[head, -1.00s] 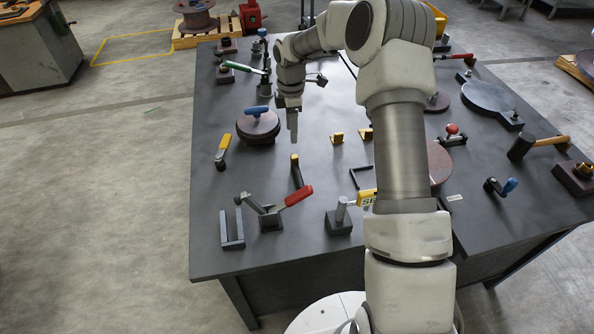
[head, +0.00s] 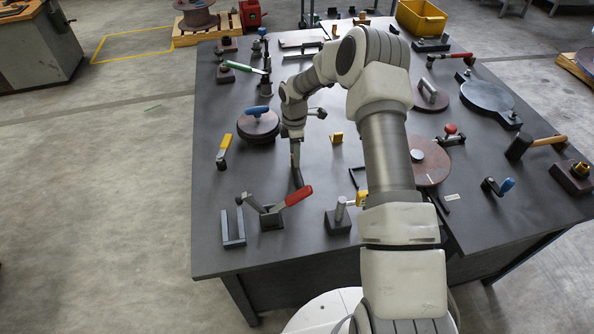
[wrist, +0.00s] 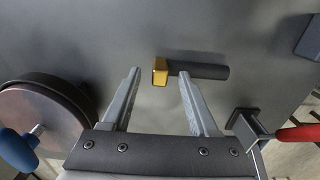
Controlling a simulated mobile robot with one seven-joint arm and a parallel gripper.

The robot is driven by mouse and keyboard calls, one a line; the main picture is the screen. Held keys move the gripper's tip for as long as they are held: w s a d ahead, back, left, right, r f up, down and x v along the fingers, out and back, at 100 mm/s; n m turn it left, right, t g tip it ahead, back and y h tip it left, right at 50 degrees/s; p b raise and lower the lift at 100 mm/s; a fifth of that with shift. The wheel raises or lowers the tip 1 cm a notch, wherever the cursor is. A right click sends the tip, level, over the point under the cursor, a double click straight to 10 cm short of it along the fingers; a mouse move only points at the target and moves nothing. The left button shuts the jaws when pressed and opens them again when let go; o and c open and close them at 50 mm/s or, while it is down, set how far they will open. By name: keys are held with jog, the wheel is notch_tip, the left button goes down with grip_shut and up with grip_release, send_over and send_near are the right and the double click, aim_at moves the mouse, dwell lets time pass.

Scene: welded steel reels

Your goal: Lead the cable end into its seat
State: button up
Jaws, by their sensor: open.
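A short black rod with a yellow block at one end, which looks like the cable end, lies on the dark table; the wrist view shows it whole (wrist: 205,71). My gripper is open and empty in the wrist view (wrist: 159,75). The yellow block lies between the fingertips in that picture; the black part runs right past the right finger. Contact cannot be told. A grey U-shaped channel (head: 233,240) stands at the front left. I cannot tell which part is the seat.
A red-handled clamp (head: 272,217) stands in front of my gripper, beside the channel. A block with a post (head: 339,220) stands front right.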

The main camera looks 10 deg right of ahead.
jog(key=shift+c, duration=0.2)
grip_shut()
jog(key=shift+r, duration=0.15)
jog(key=shift+r, duration=0.5)
notch_tip(320, 180, up, 3)
jog(key=shift+w+f+b, duration=0.1)
jog(key=shift+f+b, duration=0.1)
jog(key=shift+b, duration=0.2)
jog(key=s+d+r+b, duration=0.1)
jog(key=s+d+r, duration=0.5)
jog(key=d, duration=0.3)
jog(key=shift+s+d+r, duration=0.35)
jog(key=shift+r, duration=0.25)
